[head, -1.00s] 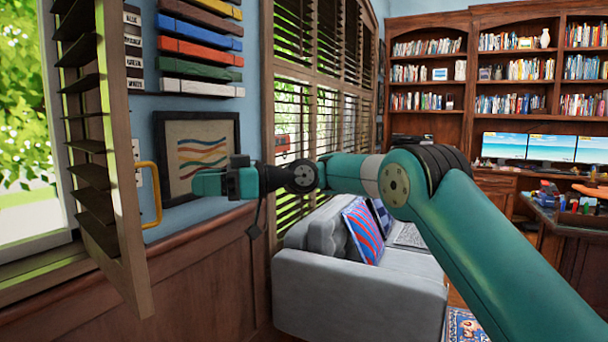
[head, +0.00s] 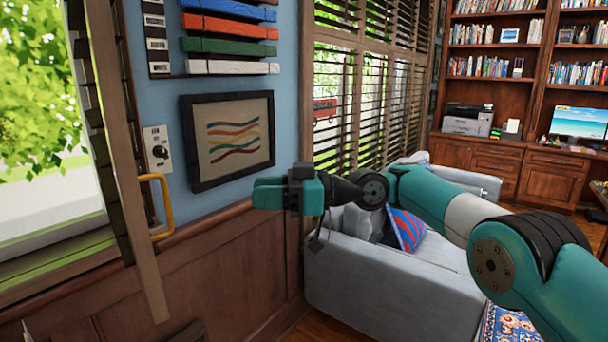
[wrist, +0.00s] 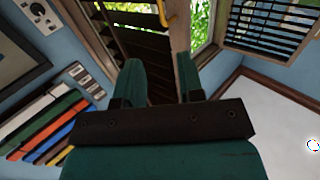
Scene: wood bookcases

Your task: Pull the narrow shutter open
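The narrow shutter (head: 132,220) is a dark wood louvred panel at the left of the head view. It stands out from the window at an angle, seen nearly edge-on. Its yellow handle (head: 168,205) is a bent bar on the side towards the wall. My gripper (head: 256,193) is to the right of the handle, apart from it, with its fingers pointing left. In the wrist view, my gripper (wrist: 160,64) has its two green fingers spread with nothing between them. The shutter's slats (wrist: 140,40) and the handle (wrist: 163,14) show beyond the fingertips.
A framed picture (head: 236,135), a dial plate (head: 157,148) and coloured bars (head: 230,48) are on the wall behind my gripper. A grey sofa (head: 385,285) stands below my arm. Larger shutters (head: 340,90) cover the window behind. Open air lies between gripper and handle.

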